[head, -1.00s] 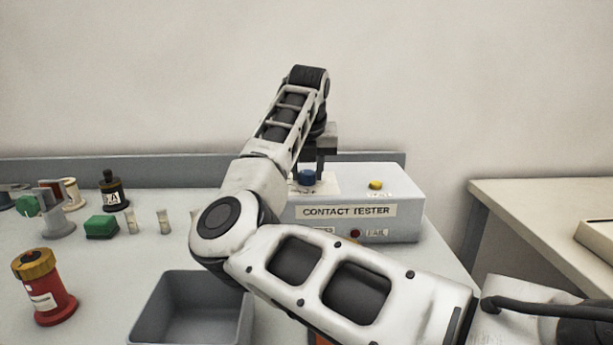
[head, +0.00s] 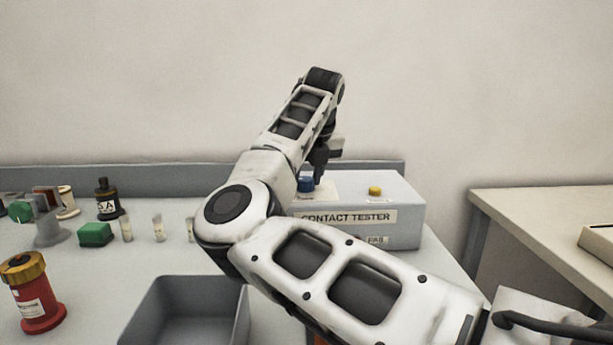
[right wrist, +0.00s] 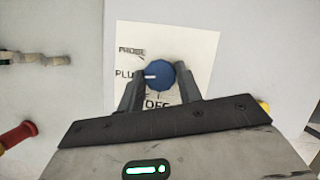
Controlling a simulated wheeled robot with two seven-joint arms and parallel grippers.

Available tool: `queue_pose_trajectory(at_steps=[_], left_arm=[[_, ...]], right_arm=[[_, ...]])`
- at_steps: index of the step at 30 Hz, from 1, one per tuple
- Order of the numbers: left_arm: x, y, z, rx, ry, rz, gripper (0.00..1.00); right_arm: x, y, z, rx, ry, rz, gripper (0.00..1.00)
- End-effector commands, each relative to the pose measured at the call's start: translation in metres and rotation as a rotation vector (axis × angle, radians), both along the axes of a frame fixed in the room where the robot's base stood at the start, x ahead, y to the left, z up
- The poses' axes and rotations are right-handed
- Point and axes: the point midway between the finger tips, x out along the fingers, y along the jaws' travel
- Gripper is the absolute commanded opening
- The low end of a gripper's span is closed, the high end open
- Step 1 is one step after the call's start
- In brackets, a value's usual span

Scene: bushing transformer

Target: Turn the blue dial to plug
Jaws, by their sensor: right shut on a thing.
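The blue dial (head: 306,183) is on top of the grey contact tester (head: 405,205). In the right wrist view the dial (right wrist: 161,77) has a white pointer mark facing left, at the partly hidden PLUG label (right wrist: 124,73). The labels around it sit on a white plate (right wrist: 200,45); OFF is below, partly covered by my gripper. My right gripper (right wrist: 159,88) is shut on the dial, one finger on each side. In the head view this gripper (head: 319,172) comes down from above. My left gripper is not in view.
A yellow button (head: 375,191) sits right of the dial. A grey bin (head: 185,310) is in front of the tester. A red spool-shaped part (head: 38,295), a green block (head: 96,234) and a dark bottle (head: 107,200) stand at the left.

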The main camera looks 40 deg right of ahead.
Motion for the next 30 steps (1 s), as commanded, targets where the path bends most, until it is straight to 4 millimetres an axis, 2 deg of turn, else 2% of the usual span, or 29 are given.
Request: queue_pose_trajectory(at_steps=[3,4,6,15,19,23,30], left_arm=[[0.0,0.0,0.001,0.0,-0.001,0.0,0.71],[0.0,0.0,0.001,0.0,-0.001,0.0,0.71],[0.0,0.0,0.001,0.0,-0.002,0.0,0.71],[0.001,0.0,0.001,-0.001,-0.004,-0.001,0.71],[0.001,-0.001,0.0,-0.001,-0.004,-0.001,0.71],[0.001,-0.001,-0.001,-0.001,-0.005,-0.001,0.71],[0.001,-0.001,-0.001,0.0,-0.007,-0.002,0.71]], right_arm=[[0.0,0.0,0.001,-0.001,-0.001,-0.001,0.12],[0.0,0.0,0.001,-0.001,-0.001,-0.001,0.38],[0.0,0.0,0.001,-0.001,-0.001,-0.001,0.57],[0.0,0.0,0.001,-0.001,-0.001,-0.002,0.57],[-0.003,0.001,0.011,-0.001,-0.004,-0.002,0.57],[-0.012,0.005,0.033,-0.002,-0.007,-0.002,0.57],[-0.033,0.013,0.088,-0.001,-0.006,-0.002,0.57]])
